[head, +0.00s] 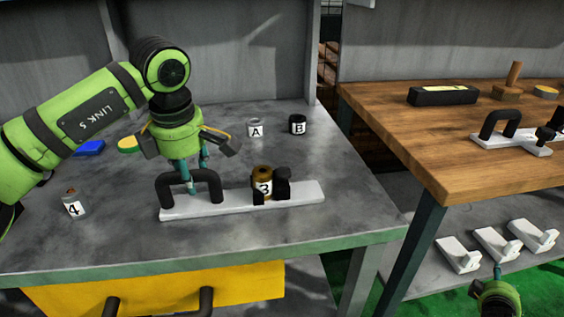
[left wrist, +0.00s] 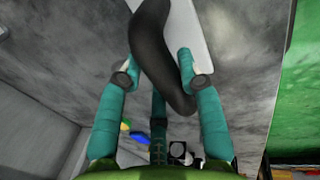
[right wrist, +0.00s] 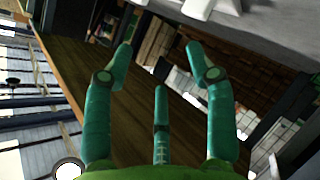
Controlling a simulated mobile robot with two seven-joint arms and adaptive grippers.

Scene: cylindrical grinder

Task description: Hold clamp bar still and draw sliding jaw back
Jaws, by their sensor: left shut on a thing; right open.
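The clamp bar (head: 228,206) is a pale flat bar lying on the grey bench, with a black arched handle (head: 210,177) at its left end. My left gripper (head: 190,184) is shut on this handle from above; the left wrist view shows its fingers on both sides of the black handle (left wrist: 158,40). Black jaws (head: 283,188) near the bar's right part stand around a brass-topped cylinder labelled 3 (head: 264,187); I cannot tell which jaw slides. My right gripper (head: 497,272) is low at the bottom right, open and empty in the right wrist view (right wrist: 160,55), away from the jaws.
Jar 4 (head: 75,205) stands left of the bar; jars A (head: 255,129) and B (head: 297,125) stand behind it. A wooden table (head: 400,130) on the right holds another handled clamp (head: 510,135). White brackets (head: 495,243) sit on the low shelf beneath it.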

